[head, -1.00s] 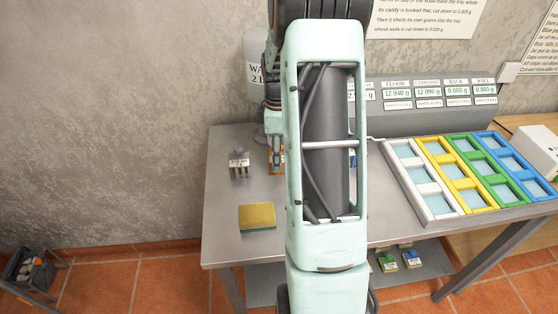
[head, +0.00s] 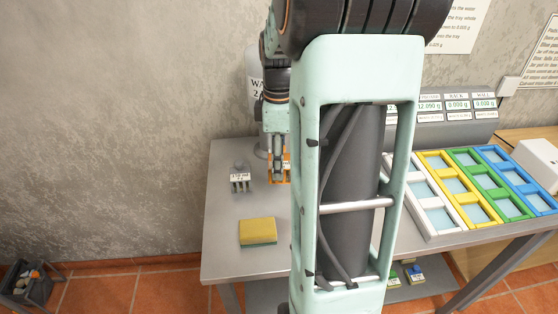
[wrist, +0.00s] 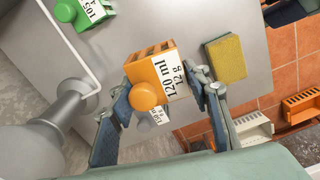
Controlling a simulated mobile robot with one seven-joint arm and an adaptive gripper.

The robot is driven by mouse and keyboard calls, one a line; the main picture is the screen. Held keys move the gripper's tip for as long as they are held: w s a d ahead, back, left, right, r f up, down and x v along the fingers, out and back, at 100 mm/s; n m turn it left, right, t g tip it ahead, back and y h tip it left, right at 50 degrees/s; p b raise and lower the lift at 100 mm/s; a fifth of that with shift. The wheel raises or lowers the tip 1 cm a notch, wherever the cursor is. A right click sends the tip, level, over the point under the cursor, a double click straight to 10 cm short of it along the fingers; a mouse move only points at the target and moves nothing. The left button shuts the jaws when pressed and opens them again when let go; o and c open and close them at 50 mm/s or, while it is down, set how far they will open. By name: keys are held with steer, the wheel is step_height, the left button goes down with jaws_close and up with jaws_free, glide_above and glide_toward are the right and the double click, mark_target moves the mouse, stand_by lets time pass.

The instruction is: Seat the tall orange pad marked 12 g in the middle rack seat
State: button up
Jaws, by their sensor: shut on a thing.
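The tall orange pad (wrist: 160,76) has a white label reading 120 ml and 12 g and a round orange knob. In the wrist view it sits between the two fingers of my gripper (wrist: 165,95), which is shut on it. In the head view the orange pad (head: 286,170) and my gripper (head: 279,160) show just left of my arm, over the back left of the grey table (head: 225,225). I cannot tell whether the pad touches the table. I cannot pick out the middle rack seat; my arm hides part of the table.
A yellow-green sponge (head: 257,231) lies near the front edge. A small grey labelled block (head: 241,180) stands behind it. White, yellow, green and blue framed trays (head: 431,230) fill the right side. A grey cylinder (wrist: 45,125) and a green labelled pad (wrist: 88,12) are near my gripper.

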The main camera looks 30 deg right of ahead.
steer(key=s+a+r, duration=0.3)
steer(key=s+a, duration=0.1)
steer(key=s, duration=0.2)
steer(key=w+a+r+m+p, duration=0.1)
steer(key=w+a+m+p, duration=0.8)
steer(key=a, duration=0.5)
steer(key=shift+w+m, duration=0.7)
steer(key=shift+m, duration=0.1)
